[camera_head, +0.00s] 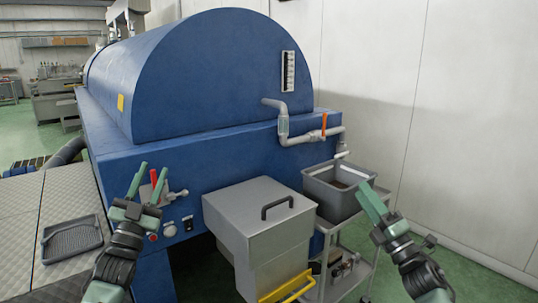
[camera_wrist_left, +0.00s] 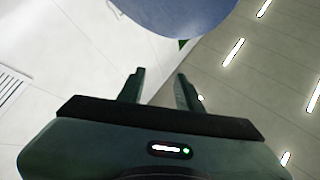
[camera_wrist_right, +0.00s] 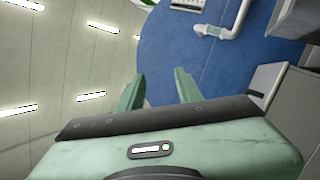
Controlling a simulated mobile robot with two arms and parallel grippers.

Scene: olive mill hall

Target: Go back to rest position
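My left gripper (camera_head: 151,172) is raised in the lower left of the head view, in front of the blue machine (camera_head: 210,75). Its two fingers stand apart with nothing between them, as the left wrist view shows (camera_wrist_left: 160,82). My right gripper (camera_head: 374,190) is raised at the lower right, in front of the grey bin and trolley area. Its fingers are also apart and empty in the right wrist view (camera_wrist_right: 158,82). Both grippers point upward, and neither visibly touches anything.
A lidded grey metal box (camera_head: 258,215) stands at the machine's front. A grey bin (camera_head: 330,196) sits on a trolley (camera_head: 352,276) under a pipe with an orange-handled valve (camera_head: 323,124). Green floor is free at the right.

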